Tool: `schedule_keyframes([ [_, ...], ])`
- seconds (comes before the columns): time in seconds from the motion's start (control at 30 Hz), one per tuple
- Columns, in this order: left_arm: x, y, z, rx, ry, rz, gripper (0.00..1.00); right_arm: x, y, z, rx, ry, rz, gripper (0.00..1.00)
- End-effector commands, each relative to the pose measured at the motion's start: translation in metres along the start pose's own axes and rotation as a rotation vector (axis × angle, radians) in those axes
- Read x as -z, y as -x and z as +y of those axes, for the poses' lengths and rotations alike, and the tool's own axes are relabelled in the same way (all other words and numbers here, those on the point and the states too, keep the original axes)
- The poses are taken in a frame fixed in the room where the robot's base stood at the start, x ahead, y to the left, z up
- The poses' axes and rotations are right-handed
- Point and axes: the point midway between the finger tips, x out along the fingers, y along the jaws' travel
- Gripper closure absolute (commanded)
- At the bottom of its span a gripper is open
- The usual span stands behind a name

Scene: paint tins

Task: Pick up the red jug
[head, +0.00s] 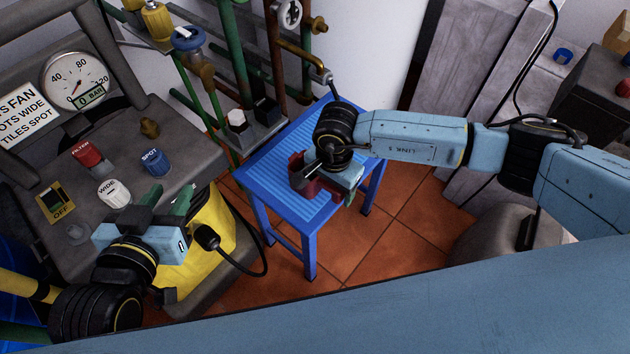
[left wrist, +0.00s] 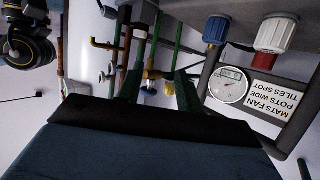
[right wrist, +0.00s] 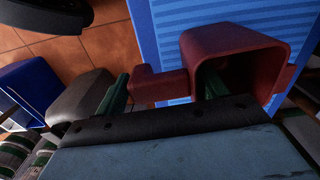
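The red jug (head: 296,170) stands on the blue slatted table (head: 288,137), partly hidden by my right gripper (head: 318,170) in the head view. In the right wrist view the jug (right wrist: 222,42) shows its open top and its blocky handle (right wrist: 160,82). My right gripper (right wrist: 163,88) is open, its green fingers apart with the handle between them. The right finger overlaps the jug's opening; I cannot tell whether it touches. My left gripper (head: 166,198) is open and empty, in front of the grey control panel. Its parted fingers (left wrist: 160,90) show in the left wrist view.
The grey panel (head: 190,160) carries a white knob (head: 114,193), a blue knob (head: 155,162), a red knob (head: 88,154) and a gauge (head: 77,79). A yellow machine body (head: 212,235) is below. Pipes stand behind the table. Tiled floor (head: 415,225) is clear right of it.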

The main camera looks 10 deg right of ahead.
Motion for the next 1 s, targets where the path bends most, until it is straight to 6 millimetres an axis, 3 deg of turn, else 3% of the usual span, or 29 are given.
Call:
schedule_keyframes([
  [0.07,0.000,0.000,0.000,0.000,0.000,-0.001,0.64,0.000,0.000,0.000,0.000,0.000,0.000,0.39],
  [0.33,-0.001,0.000,0.000,0.000,0.000,-0.002,0.64,0.000,0.000,0.000,0.000,0.000,0.000,0.74],
  [0.77,-0.004,0.001,-0.001,0.002,0.000,-0.033,0.64,0.000,0.006,0.000,0.001,0.000,0.000,0.75],
  [1.0,-0.036,0.011,-0.008,0.021,0.001,-0.226,0.64,0.000,0.026,0.000,0.002,0.000,0.000,0.75],
])
